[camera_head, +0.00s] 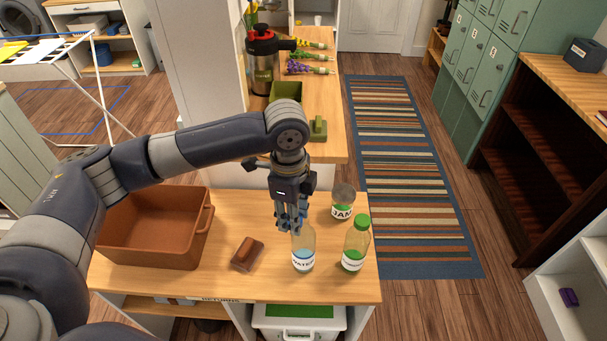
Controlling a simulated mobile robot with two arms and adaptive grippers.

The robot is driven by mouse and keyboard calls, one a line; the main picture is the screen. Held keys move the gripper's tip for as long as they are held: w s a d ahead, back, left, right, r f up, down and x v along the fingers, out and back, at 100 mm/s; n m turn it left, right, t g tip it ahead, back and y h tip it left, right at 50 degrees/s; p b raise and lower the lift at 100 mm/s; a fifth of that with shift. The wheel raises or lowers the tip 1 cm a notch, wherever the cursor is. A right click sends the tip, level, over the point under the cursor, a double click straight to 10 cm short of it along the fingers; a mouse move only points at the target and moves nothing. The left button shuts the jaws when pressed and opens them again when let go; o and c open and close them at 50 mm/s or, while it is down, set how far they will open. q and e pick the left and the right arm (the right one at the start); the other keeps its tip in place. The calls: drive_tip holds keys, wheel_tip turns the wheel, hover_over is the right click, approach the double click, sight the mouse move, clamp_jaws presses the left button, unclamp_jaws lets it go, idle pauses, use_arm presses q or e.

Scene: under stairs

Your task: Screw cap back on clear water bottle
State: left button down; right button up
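A clear water bottle (303,250) with a white "WATER" label stands upright on the wooden counter, near its front edge. My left gripper (293,222) points down at the top of this bottle, with its fingers at or just above the neck. Blue shows at the fingertips, but I cannot tell whether it is a cap or part of the fingers. The gripper hides the bottle's mouth, and I cannot tell whether its fingers are closed on anything. No separate loose cap is visible on the counter. My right gripper is not in view.
A green-capped bottle (355,243) stands just right of the water bottle, with a jam jar (343,201) behind it. A brown block-like item (246,254) lies to the left, beside a large terracotta-coloured bin (155,238). The counter (348,288) is clear along its front.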

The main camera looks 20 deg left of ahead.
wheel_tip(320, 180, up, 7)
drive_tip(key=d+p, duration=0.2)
drive_tip(key=p, duration=0.4)
use_arm(q)
drive_tip(key=w+m, duration=0.1)
drive_tip(key=m, duration=0.2)
drive_tip(key=w+r+m+b, duration=0.1)
drive_tip(key=m, duration=0.2)
drive_tip(key=w+d+r+m, duration=0.1)
drive_tip(key=w+m, duration=0.1)
drive_tip(key=m, duration=0.2)
drive_tip(key=shift+w, duration=0.1)
wheel_tip(320, 180, down, 3)
drive_tip(key=b, duration=0.4)
drive_tip(key=shift+f, duration=0.8)
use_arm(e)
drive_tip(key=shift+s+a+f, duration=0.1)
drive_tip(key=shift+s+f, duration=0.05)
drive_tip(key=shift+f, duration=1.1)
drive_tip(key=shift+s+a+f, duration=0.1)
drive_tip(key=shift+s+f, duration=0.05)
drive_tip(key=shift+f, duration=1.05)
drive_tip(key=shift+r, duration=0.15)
use_arm(q)
drive_tip(key=shift+f+p, duration=0.1)
drive_tip(key=shift+p, duration=0.2)
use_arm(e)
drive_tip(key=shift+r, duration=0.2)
